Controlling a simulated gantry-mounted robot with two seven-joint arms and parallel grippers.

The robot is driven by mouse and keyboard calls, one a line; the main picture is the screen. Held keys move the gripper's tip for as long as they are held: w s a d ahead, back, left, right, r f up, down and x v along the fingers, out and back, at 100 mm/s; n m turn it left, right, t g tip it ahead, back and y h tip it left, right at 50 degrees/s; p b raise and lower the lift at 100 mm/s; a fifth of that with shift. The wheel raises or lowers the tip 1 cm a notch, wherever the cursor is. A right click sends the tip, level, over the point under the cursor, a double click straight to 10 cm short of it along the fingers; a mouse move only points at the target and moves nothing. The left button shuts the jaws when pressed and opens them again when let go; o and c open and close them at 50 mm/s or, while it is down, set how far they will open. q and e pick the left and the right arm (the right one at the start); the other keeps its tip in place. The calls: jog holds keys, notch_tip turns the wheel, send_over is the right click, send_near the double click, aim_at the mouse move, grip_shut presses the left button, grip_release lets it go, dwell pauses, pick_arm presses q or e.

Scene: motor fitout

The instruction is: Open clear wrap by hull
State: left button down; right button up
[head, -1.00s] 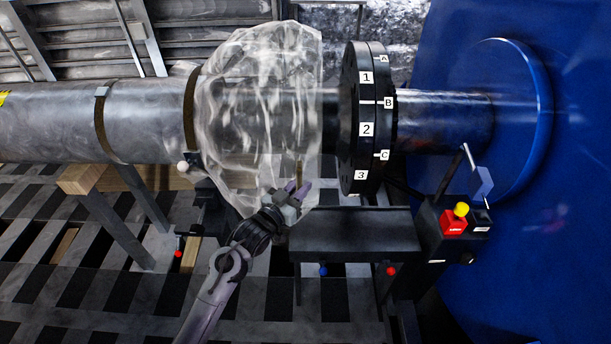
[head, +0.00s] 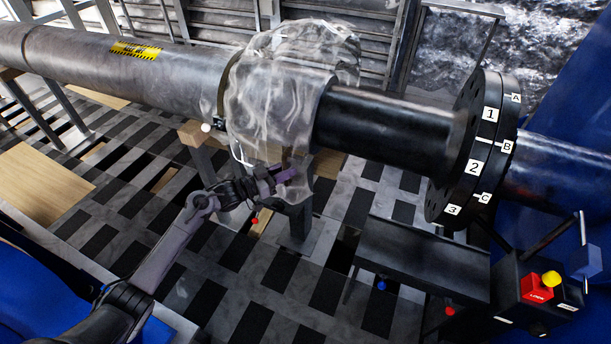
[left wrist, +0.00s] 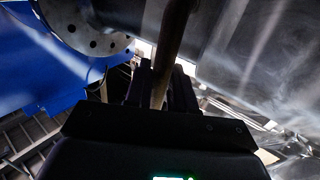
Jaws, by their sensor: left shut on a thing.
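The clear wrap (head: 272,100) is a crumpled, see-through sheet around the shaft, bunched near the end of the grey pipe. Bare black shaft (head: 390,125) shows between the wrap and the black flange (head: 477,150), which is labelled 1, 2, 3 and A, B, C. My left gripper (head: 284,176) is at the lower front edge of the wrap. In the left wrist view its fingers (left wrist: 160,88) are shut on a thin brown strip (left wrist: 172,40). Where that strip joins the wrap is hard to see. My right gripper is not in view.
The long grey pipe (head: 120,62) carries a yellow-black warning label. A dark tray-like ledge (head: 420,258) and a control box with a red-and-yellow button (head: 540,288) stand at lower right. A blue wall is at far right. The slatted floor lies below.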

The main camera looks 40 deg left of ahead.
pick_arm(q)
jog(key=shift+s+a, duration=0.2)
jog(key=shift+a, duration=0.9)
jog(key=c, duration=1.1)
grip_release()
jog(key=p+v, duration=0.1)
jog(key=v, duration=0.9)
jog(key=shift+s+a, duration=0.15)
jog(key=shift+s, duration=0.2)
